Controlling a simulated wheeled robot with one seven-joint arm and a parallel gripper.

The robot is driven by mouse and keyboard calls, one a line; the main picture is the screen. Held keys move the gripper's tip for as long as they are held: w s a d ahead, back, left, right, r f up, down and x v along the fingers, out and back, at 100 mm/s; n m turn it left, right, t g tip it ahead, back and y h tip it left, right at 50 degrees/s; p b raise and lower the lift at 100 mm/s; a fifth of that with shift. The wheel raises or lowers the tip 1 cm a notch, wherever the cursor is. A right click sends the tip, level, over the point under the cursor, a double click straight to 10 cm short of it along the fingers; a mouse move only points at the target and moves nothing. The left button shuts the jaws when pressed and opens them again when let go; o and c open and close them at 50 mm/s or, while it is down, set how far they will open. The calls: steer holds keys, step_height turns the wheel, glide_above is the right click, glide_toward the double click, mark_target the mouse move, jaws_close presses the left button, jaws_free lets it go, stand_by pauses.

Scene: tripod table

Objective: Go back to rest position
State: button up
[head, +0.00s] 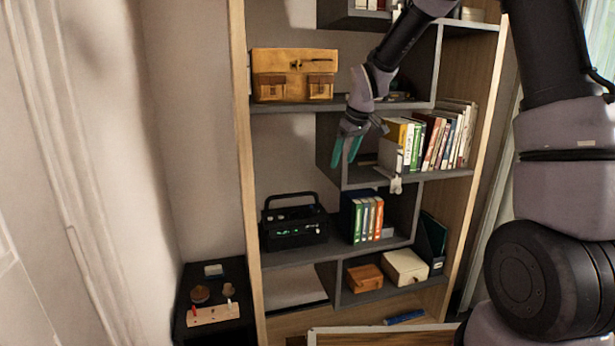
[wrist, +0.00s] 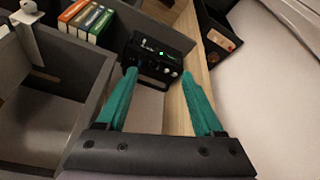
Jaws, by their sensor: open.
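My gripper (head: 347,150) is in front of the bookshelf (head: 241,150), near its middle shelves and left of the row of books. Its two teal fingers are spread apart with nothing between them. In the wrist view my gripper (wrist: 160,80) points down toward a black box-like device with a handle (wrist: 155,58). The device sits lower on the shelf, apart from the fingers. My arm reaches in from the upper right of the head view.
A tan bag-like box (head: 294,74) stands on an upper shelf. Books (head: 440,138) fill the shelf right of my gripper. A small dark table (head: 212,303) with small items stands lower left. Two small boxes (head: 404,267) sit on a low shelf. Open space lies left of the bookshelf.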

steer(key=s+d+r+m+t, duration=0.2)
steer(key=s+d+r+m, duration=0.3)
steer(key=s+d+r, duration=0.6)
steer(key=s+d+r+m, duration=0.1)
steer(key=s+r+m, duration=0.1)
steer(key=s, duration=0.7)
steer(key=s+d+r+m+t, duration=0.1)
steer(key=s+d+r+m, duration=0.1)
steer(key=s+m, duration=0.3)
steer(key=s+r, duration=0.1)
steer(key=s, duration=0.3)
steer(key=shift+s+d+r, duration=0.2)
steer(key=shift+d+r, duration=0.05)
